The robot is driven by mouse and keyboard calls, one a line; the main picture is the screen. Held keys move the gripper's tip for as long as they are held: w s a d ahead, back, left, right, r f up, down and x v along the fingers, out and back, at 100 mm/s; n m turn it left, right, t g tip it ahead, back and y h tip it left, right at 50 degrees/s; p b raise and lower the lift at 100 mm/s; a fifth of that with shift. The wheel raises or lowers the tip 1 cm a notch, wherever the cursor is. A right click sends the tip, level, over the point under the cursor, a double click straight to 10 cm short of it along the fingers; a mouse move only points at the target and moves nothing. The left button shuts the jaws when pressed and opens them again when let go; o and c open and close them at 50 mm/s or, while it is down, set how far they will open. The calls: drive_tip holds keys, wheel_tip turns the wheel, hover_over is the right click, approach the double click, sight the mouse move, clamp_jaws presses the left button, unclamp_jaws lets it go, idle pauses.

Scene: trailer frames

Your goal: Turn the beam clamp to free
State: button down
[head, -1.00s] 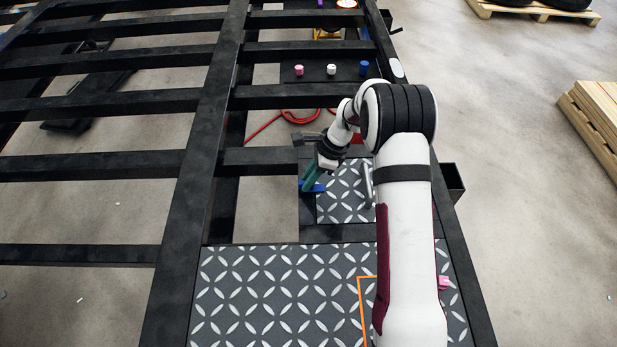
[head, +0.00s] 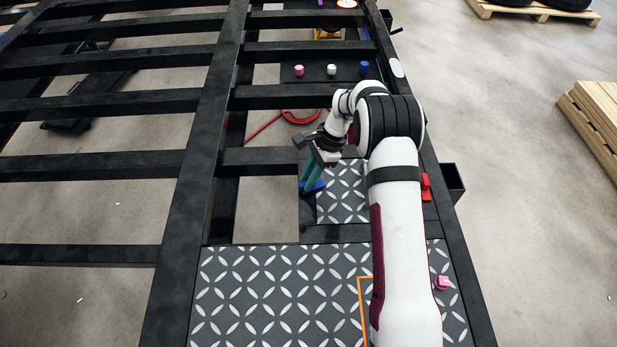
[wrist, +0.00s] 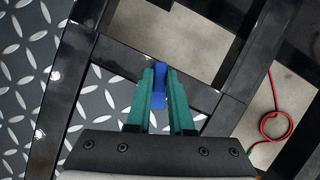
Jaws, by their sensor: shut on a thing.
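A blue handle (head: 312,187), which I take to be the beam clamp's, sits at the left edge of the small patterned plate, beside the black frame. It also shows in the wrist view (wrist: 160,84) between the green fingers. My gripper (head: 308,184) has its green fingers closed around this handle; its fingertips also show in the wrist view (wrist: 160,78). The handle's far end sticks out past the fingertips. The rest of the clamp below is hidden by the fingers or too dark to make out.
Black beams (head: 205,170) make a frame with open gaps. A red part (head: 426,187) is on the right rail. A pink piece (head: 442,283) lies on the large patterned plate (head: 270,300). Pink, white and blue knobs stand farther back. A red cable (wrist: 275,125) lies on the right.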

drive_tip(key=n+g, duration=0.1)
drive_tip(key=n, duration=0.2)
drive_tip(key=shift+w+n+h, duration=0.1)
drive_tip(key=shift+n+h, duration=0.2)
drive_tip(key=shift+h, duration=0.1)
drive_tip(key=n+g, duration=0.1)
drive_tip(key=n, duration=0.2)
drive_tip(key=shift+a+n+h, duration=0.15)
drive_tip(key=shift+n+h, duration=0.15)
drive_tip(key=shift+h, duration=0.1)
drive_tip(key=n+h, duration=0.1)
drive_tip(key=n, duration=0.2)
drive_tip(key=n+h, duration=0.1)
drive_tip(key=n, duration=0.2)
drive_tip(key=shift+w+a+g+h, duration=0.1)
drive_tip(key=shift+a+g+h, duration=0.05)
drive_tip(key=shift+g+h, duration=0.2)
drive_tip(key=shift+n, duration=0.4)
drive_tip(key=c, duration=0.8)
unclamp_jaws()
drive_tip(key=shift+r, duration=0.1)
